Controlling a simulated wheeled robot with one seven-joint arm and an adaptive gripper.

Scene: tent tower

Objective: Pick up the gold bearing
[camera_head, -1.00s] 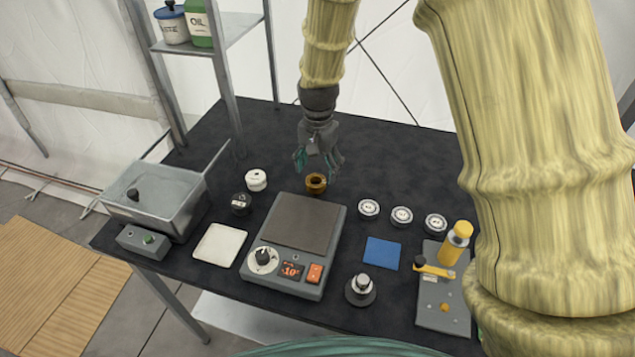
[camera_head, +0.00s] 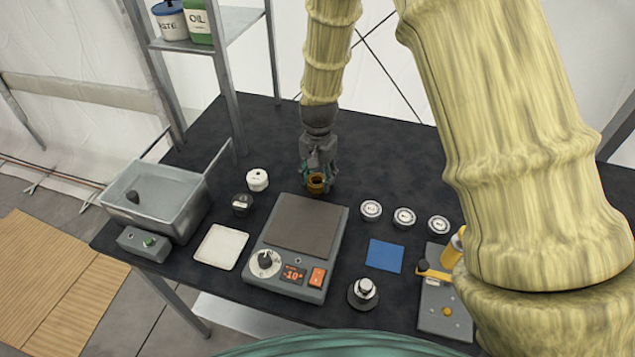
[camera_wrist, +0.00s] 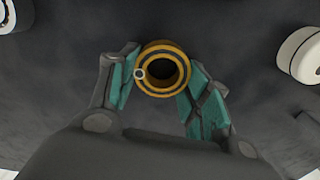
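The bearing appears to be still at table level.
Several round silver-white parts (camera_head: 371,210) lie to the right. Table behind is clear.

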